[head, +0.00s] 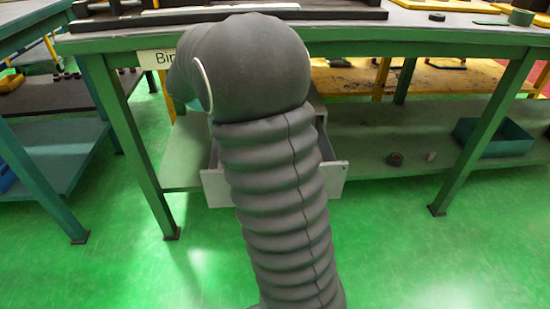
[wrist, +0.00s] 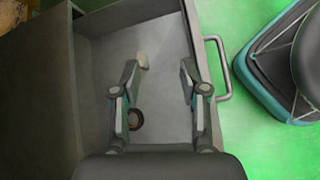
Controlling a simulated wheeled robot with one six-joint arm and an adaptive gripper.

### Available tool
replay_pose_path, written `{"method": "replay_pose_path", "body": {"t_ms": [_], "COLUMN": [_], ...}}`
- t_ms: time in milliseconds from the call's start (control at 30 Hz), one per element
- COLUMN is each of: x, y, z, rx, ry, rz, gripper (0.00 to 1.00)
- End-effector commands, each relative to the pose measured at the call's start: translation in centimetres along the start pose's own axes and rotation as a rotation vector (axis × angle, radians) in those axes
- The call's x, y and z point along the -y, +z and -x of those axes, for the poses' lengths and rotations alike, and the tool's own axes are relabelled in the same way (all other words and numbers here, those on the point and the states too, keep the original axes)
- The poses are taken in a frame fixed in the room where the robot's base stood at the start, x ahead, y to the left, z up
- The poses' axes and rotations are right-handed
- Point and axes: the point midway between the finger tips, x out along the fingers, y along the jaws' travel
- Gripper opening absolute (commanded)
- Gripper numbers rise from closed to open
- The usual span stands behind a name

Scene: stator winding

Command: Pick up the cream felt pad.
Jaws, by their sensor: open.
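A small cream piece (wrist: 143,61), which looks like the felt pad, lies on the floor of an open grey drawer (wrist: 87,75) in the wrist view. My gripper (wrist: 159,75) is open above the drawer, fingers spread. The cream piece shows between the fingertips, close to the left one and a little beyond it. Nothing is held.
A brown ring-shaped item (wrist: 135,118) lies in the drawer near the left finger. A metal handle (wrist: 222,70) is on the drawer's right side. The drawer is under a green-framed table (head: 420,42). A teal bin (head: 495,138) and a dark roll (head: 395,159) are on the lower shelf.

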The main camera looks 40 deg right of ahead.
Motion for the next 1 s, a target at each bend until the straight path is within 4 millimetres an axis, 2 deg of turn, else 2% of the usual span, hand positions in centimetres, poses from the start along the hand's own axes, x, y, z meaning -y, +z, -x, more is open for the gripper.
{"method": "replay_pose_path", "body": {"t_ms": [33, 200, 400, 567, 1000], "x": [-1.1, -4.3, -6.3, -6.5, -4.7], "y": [-1.4, -3.6, -5.0, -5.9, -11.1], "z": [-1.4, -4.0, -5.7, -6.6, -11.8], "rx": [0.056, 0.216, 0.322, 0.346, 0.345], "ry": [-0.003, -0.007, -0.014, -0.017, -0.018], "rz": [0.045, 0.169, 0.249, 0.268, 0.267], "gripper": [0.44, 0.44, 0.44, 0.44, 0.44]}}
